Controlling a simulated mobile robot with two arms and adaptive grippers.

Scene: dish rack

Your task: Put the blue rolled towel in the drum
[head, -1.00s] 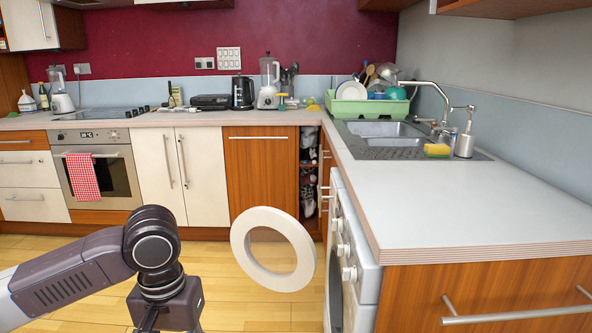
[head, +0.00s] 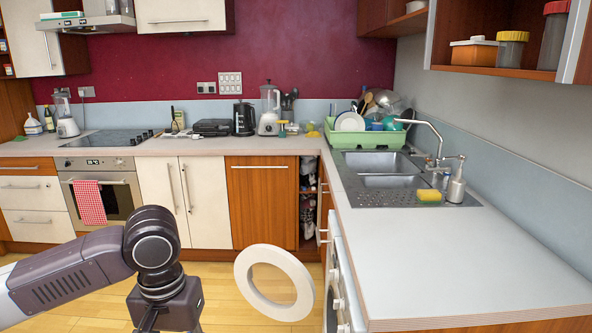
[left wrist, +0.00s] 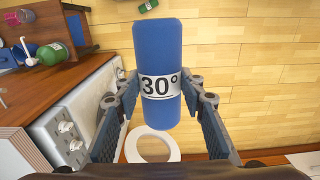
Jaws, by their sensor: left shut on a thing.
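The blue rolled towel (left wrist: 158,50), with a white band marked "30°", is between the fingers of my left gripper (left wrist: 160,98) in the left wrist view. The gripper is shut on it. The towel is clear of the floor. In the head view my left arm comes in from the left; its gripper and the towel are below the picture edge. The washing machine (head: 338,282) is under the right counter, its round white door (head: 246,283) swung open. The door ring also shows in the left wrist view (left wrist: 137,150), just beyond the towel. The drum inside is hidden. My right gripper is out of view.
The right counter (head: 440,255) overhangs the machine, with a sink (head: 385,180) and a green dish rack (head: 350,139) further back. The wooden floor left of the open door is clear. A red-checked cloth (head: 89,202) hangs on the oven.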

